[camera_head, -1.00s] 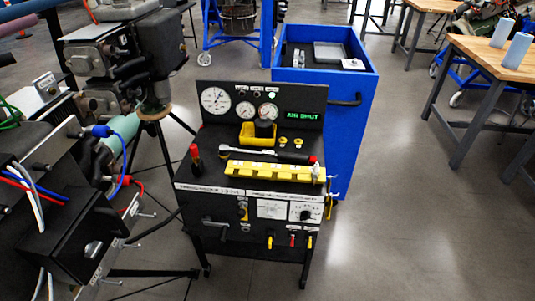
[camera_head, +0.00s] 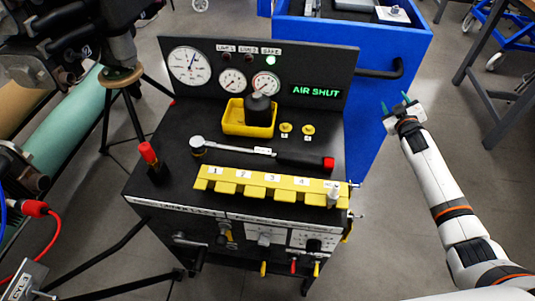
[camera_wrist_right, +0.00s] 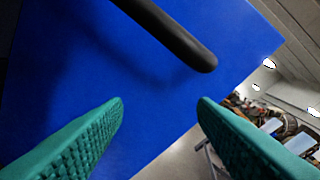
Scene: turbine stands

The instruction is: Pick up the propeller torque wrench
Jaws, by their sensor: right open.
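The torque wrench (camera_head: 262,153) lies on the black top of the gauge stand (camera_head: 185,125), behind the yellow numbered rack. Its silver ratchet head is at the left and its black handle with a red end is at the right. My right gripper (camera_head: 397,105) is to the right of the stand, apart from the wrench, with green fingertips. In the right wrist view my right gripper (camera_wrist_right: 160,115) is open and empty, facing the blue cabinet side. My left gripper is not in view.
The yellow numbered rack (camera_head: 270,186) is in front of the wrench. A yellow tray (camera_head: 235,119) with a black cylinder stands behind it. A red-topped item (camera_head: 148,153) is at left. The blue cabinet (camera_head: 408,42) has a black handle (camera_head: 383,72) near my right gripper.

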